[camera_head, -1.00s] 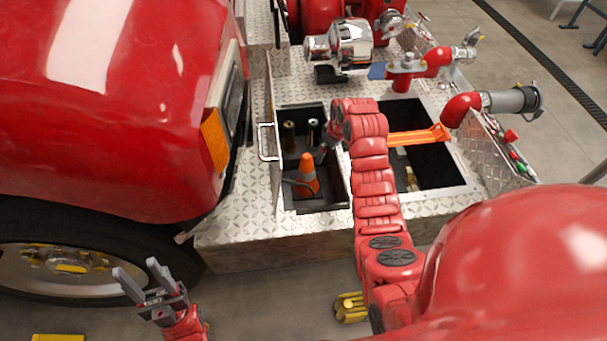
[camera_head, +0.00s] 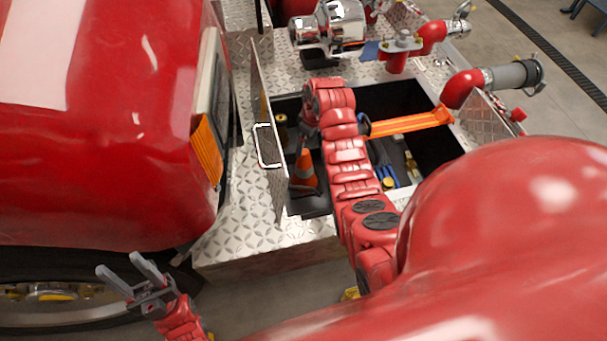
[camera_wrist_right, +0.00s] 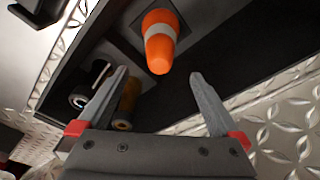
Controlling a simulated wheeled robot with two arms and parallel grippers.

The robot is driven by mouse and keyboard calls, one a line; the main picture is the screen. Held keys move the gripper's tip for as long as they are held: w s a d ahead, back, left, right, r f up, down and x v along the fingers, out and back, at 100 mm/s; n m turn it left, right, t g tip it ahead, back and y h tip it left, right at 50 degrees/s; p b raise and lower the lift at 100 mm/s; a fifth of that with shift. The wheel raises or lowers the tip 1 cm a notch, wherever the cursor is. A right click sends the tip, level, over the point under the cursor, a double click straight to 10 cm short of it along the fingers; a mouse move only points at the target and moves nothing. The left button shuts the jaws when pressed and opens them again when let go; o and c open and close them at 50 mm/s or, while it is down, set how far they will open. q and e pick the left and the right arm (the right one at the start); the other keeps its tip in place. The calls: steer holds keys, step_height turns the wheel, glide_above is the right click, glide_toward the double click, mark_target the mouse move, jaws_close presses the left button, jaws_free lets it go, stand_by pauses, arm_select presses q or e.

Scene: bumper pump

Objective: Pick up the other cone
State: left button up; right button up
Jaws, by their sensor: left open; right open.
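One orange traffic cone with a white band (camera_head: 305,172) stands in the open compartment on the truck's bumper, near its left side. In the right wrist view the cone (camera_wrist_right: 159,42) shows beyond and between the fingertips, with clear space between it and the fingers. My right gripper (camera_wrist_right: 160,75) is open and empty, reaching into the compartment area. In the head view it is mostly hidden behind my right arm, close to the cone. My left gripper (camera_head: 135,272) is open and empty, low at the left in front of the truck's wheel.
An upright hatch lid (camera_head: 267,130) with a white handle stands along the compartment's left side. An orange strap (camera_head: 410,123) crosses the right part. Brass-coloured cylindrical fittings (camera_wrist_right: 124,108) lie close to the right gripper's left finger. Red pipes (camera_head: 462,88) stand at the right.

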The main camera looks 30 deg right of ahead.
mark_target(305, 152)
steer(key=shift+w+a+f+p, duration=0.15)
steer(key=shift+f+p, duration=0.15)
steer(key=shift+f, duration=1.2)
steer(key=shift+f+p, duration=0.45)
steer(key=shift+f, duration=0.15)
steer(key=shift+w+f, duration=0.1)
steer(key=shift+f, duration=0.65)
steer(key=shift+w+a+f, duration=0.1)
steer(key=shift+w+f, duration=0.05)
steer(key=shift+f, duration=0.5)
steer(key=shift+w+f, duration=0.1)
steer(key=shift+f, duration=0.5)
jaws_close()
